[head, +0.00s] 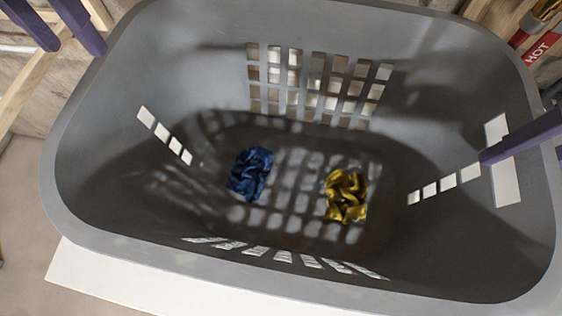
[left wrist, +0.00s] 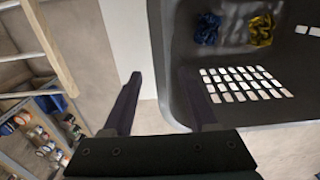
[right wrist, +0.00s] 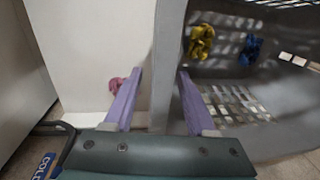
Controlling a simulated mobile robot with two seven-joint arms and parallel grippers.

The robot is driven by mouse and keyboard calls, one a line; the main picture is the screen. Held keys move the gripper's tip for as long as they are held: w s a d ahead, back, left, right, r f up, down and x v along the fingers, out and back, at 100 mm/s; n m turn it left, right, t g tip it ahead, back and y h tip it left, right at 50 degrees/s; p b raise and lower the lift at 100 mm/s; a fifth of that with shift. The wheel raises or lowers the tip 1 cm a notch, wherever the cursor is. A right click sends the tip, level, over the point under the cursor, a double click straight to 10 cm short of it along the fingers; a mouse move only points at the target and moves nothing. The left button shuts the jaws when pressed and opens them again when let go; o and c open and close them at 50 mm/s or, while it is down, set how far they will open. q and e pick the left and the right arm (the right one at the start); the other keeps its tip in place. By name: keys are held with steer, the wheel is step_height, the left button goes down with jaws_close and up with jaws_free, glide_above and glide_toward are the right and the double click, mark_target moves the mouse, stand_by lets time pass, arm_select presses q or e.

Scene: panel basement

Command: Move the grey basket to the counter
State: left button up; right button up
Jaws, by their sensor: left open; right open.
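The grey basket (head: 300,292) fills most of the head view, seen from above, with slotted walls. A blue cloth (head: 250,174) and a yellow cloth (head: 346,196) lie on its bottom. My left gripper (head: 72,50) is open by the basket's upper left corner. In the left wrist view its fingers (left wrist: 160,80) are on either side of the rim's line; whether they touch it, I cannot tell. My right gripper (head: 520,155) is open at the basket's right side. In the right wrist view the rim passes between its fingers (right wrist: 158,75), one inside the basket, one outside. I cannot identify the counter.
A white surface (head: 100,286) shows under the basket's near edge. A pink thing (right wrist: 116,83) lies outside the basket, near my right gripper. Shelves with jars (left wrist: 40,130) and wooden bars (left wrist: 50,45) stand to the left. A red HOT sign (head: 540,49) is at upper right.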

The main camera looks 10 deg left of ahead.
arm_select(q)
step_height(320, 180, up, 4)
steer(key=shift+r, duration=0.1)
arm_select(e)
steer(key=shift+r, duration=0.15)
arm_select(q)
steer(key=shift+r, duration=0.25)
arm_select(e)
step_height(320, 180, up, 12)
steer(key=d, duration=0.1)
steer(key=shift+d+f, duration=0.2)
steer(key=shift+d, duration=0.15)
